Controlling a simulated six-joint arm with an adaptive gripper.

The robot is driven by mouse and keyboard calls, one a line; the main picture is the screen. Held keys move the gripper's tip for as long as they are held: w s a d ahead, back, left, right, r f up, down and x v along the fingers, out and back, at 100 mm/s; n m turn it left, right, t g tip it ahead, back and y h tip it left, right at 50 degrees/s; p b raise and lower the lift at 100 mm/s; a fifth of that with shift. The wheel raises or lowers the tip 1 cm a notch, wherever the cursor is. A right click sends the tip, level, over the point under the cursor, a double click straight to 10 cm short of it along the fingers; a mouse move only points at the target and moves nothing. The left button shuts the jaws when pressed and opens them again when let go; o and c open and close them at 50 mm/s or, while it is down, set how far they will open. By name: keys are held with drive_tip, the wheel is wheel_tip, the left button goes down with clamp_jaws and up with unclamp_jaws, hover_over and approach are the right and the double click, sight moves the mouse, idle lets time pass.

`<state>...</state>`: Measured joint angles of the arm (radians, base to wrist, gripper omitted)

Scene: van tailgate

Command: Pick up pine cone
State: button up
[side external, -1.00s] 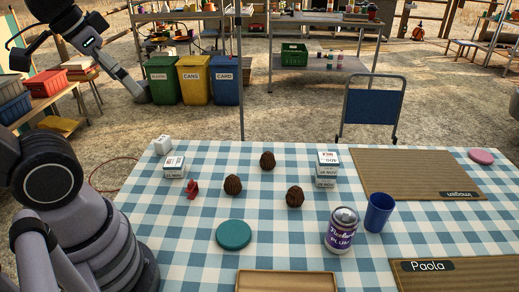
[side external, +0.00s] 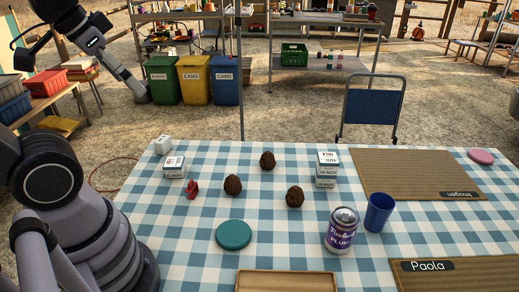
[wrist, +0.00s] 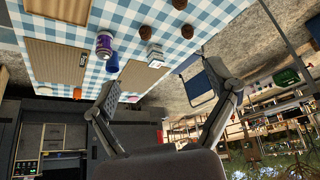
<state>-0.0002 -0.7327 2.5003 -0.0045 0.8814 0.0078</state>
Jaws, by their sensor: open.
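Three brown pine cones lie apart on the checked tablecloth: one at the back (side external: 267,160), one at the left (side external: 233,185) and one nearer the front (side external: 295,197). In the wrist view they show small at the top, as a left cone (wrist: 145,32), a right cone (wrist: 188,31) and a cone at the top edge (wrist: 179,4). My gripper (wrist: 165,88) is open, with its fingers spread wide and nothing between them. It is well away from the cones and touches none of them.
Around the cones stand stacked white boxes (side external: 327,169), another white box (side external: 174,167), a small red object (side external: 192,189), a teal disc (side external: 233,234), a purple can (side external: 341,230) and a blue cup (side external: 378,212). Brown mats (side external: 405,172) lie at right. A tray (side external: 286,281) sits in front.

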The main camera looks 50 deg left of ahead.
drive_tip(key=w+f, duration=0.5)
drive_tip(key=w, duration=0.3)
drive_tip(key=m+y, duration=0.2)
hover_over(233, 185)
drive_tip(key=s, duration=0.4)
wheel_tip(233, 185, down, 23)
drive_tip(key=shift+g, duration=0.3)
drive_tip(key=x, duration=0.8)
drive_tip(key=shift+s+d, duration=0.1)
drive_tip(key=shift+d+x, duration=0.1)
drive_tip(key=shift+x, duration=1.3)
drive_tip(key=shift+d+x, duration=0.15)
drive_tip(key=shift+x, duration=1.25)
drive_tip(key=shift+s+f, duration=0.15)
drive_tip(key=shift+c, duration=0.2)
drive_tip(key=c, duration=1)
drive_tip(key=shift+c, duration=0.3)
